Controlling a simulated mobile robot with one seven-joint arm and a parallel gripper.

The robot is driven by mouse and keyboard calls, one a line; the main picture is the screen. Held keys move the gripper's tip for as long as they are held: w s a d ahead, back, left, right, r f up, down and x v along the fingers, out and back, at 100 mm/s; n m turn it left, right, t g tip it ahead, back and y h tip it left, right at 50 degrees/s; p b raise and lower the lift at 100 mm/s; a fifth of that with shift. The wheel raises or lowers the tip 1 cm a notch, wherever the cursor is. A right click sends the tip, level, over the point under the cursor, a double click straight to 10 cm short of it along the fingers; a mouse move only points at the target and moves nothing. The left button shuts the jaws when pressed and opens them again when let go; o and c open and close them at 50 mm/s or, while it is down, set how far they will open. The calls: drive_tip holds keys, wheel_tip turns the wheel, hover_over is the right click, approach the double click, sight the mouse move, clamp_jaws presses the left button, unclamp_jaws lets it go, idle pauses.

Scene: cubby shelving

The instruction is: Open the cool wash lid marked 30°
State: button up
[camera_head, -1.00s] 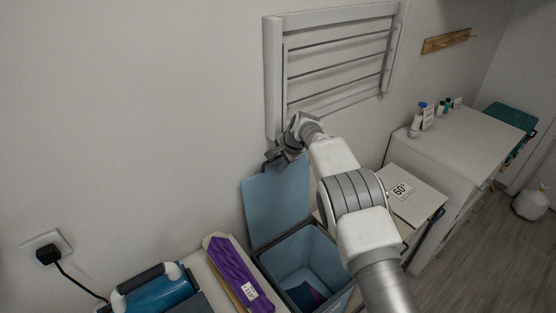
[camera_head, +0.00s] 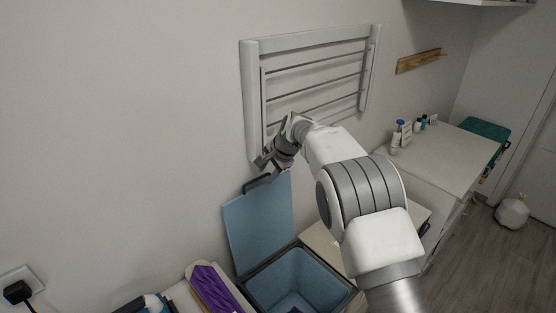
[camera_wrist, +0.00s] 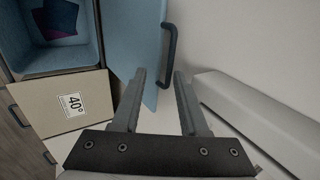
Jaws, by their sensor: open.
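A blue lid (camera_head: 258,228) stands raised, leaning near the wall above an open bin (camera_head: 298,275) with a blue inside. No 30° mark shows on it. The lid's dark handle (camera_head: 257,184) is at its top edge. My gripper (camera_head: 272,167) is open and empty at the top of the lid, close to the handle. In the wrist view my gripper's fingers (camera_wrist: 158,73) are spread, with the lid's edge (camera_wrist: 150,60) seen between them and the handle (camera_wrist: 171,42) just beyond. I cannot tell whether they touch.
A closed lid marked 40° (camera_wrist: 92,100) is beside the open bin. A white wall rack (camera_head: 315,80) hangs behind my gripper. A purple item (camera_head: 215,290) lies left of the bin. A white counter (camera_head: 445,155) with bottles stands right.

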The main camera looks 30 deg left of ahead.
drive_tip(key=b+v, duration=0.1)
drive_tip(key=v, duration=0.9)
drive_tip(key=shift+f, duration=0.1)
drive_tip(key=s+d+r+t+h, duration=0.15)
drive_tip(key=d+r, duration=0.25)
drive_tip(key=d, duration=0.6)
drive_tip(key=s+d+r+n+b, duration=0.1)
drive_tip(key=s+d+r, duration=0.25)
drive_tip(key=d, duration=0.65)
drive_tip(key=s+d+r+t+h, duration=0.1)
drive_tip(key=d+r, duration=0.3)
drive_tip(key=d, duration=0.6)
drive_tip(key=s+d+f+n+h, duration=0.1)
drive_tip(key=s+d+f, duration=0.2)
drive_tip(key=s+d, duration=0.6)
drive_tip(key=s+d+f+n+t+h, duration=0.1)
drive_tip(key=s+d+f+h, duration=0.1)
drive_tip(key=s+d, duration=0.8)
drive_tip(key=s+f, duration=0.1)
drive_tip(key=s, duration=0.2)
drive_tip(key=shift+s+f+n+b, duration=0.15)
drive_tip(key=shift+s+n+b, duration=0.05)
drive_tip(key=shift+n+b, duration=0.2)
